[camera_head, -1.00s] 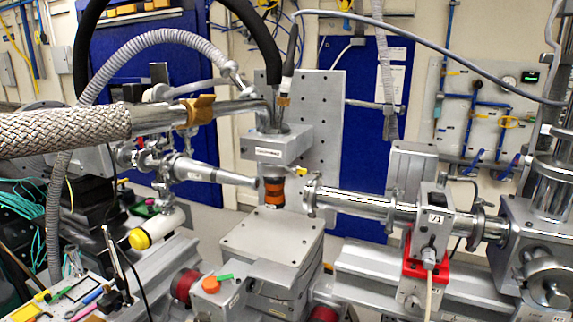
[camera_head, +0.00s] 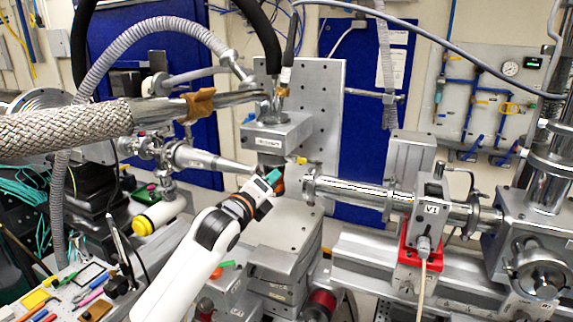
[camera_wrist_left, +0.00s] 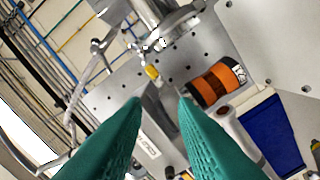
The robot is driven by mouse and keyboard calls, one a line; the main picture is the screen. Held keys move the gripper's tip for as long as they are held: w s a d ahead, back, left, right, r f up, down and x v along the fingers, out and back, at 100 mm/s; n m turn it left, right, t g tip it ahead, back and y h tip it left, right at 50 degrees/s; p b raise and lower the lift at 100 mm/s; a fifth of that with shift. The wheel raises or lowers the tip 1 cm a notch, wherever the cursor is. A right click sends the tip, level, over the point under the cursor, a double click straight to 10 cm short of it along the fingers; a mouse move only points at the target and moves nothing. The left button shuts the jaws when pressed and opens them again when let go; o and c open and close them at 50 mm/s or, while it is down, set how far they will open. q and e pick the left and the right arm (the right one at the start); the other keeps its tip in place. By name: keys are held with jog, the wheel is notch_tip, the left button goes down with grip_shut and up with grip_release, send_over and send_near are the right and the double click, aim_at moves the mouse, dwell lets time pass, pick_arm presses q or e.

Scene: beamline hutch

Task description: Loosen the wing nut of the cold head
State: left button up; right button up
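The cold head is a grey metal block (camera_head: 270,133) with a label, hanging in the middle of the head view below hoses. A small yellow part (camera_head: 301,160), which looks like the wing nut, sits at its lower right side. It also shows in the left wrist view (camera_wrist_left: 153,72), beyond the fingertips. My left gripper (camera_head: 272,177) is just below the block, left of and below the yellow part. In the left wrist view its teal fingers (camera_wrist_left: 161,100) are apart with nothing between them. The gripper partly hides the black and orange cylinder (camera_wrist_left: 217,83) under the block. My right gripper is not in view.
A steel beam pipe (camera_head: 350,199) runs right of the cold head, with a valve marked V1 (camera_head: 431,210). A tapered pipe (camera_head: 205,160) points in from the left. A braided hose (camera_head: 65,128) crosses the upper left. A tool tray (camera_head: 75,290) lies at lower left.

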aim_at(290, 163)
pick_arm(q)
jog(key=p+x, duration=0.2)
jog(key=x, duration=0.6)
jog(key=shift+w+d, duration=0.15)
jog(key=shift+w, duration=0.05)
jog(key=shift+w+d, duration=0.2)
jog(key=shift+w, duration=0.35)
grip_shut()
